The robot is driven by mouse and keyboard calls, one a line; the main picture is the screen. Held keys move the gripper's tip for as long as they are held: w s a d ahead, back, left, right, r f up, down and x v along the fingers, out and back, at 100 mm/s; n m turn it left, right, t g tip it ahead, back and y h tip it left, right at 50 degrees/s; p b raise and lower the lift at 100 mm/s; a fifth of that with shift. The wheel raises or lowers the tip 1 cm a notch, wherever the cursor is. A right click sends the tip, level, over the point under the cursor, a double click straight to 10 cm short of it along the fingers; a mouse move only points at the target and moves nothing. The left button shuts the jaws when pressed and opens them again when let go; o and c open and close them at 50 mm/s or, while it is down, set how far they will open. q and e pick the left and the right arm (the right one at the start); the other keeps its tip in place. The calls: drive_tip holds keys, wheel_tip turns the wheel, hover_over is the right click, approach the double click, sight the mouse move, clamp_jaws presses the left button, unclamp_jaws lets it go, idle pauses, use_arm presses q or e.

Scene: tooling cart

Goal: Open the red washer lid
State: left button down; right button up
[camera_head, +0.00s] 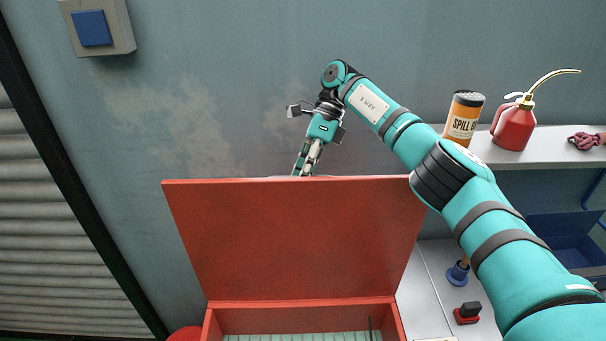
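The red washer lid (295,240) stands raised at the back of the red washer (210,327), with its broad red face toward me. Below it the washer's opening shows, with a pale ribbed inside. My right arm reaches in from the right, and its gripper (304,172) points down at the lid's top edge, near the middle. The fingertips are partly hidden behind that edge, so I cannot tell whether they touch the lid or how far apart they are. My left gripper is not in view.
A shelf on the right holds an orange spill canister (463,118), a red oil can (514,127) and a dark red rag (586,140). A blue bin (565,240) and a small red and black object (468,313) sit lower right. A shutter (60,230) is at left.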

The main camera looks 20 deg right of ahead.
wheel_tip(320, 180, up, 10)
drive_tip(key=shift+w, duration=0.2)
drive_tip(key=shift+f, duration=0.15)
drive_tip(key=shift+s, duration=0.15)
idle(0.5)
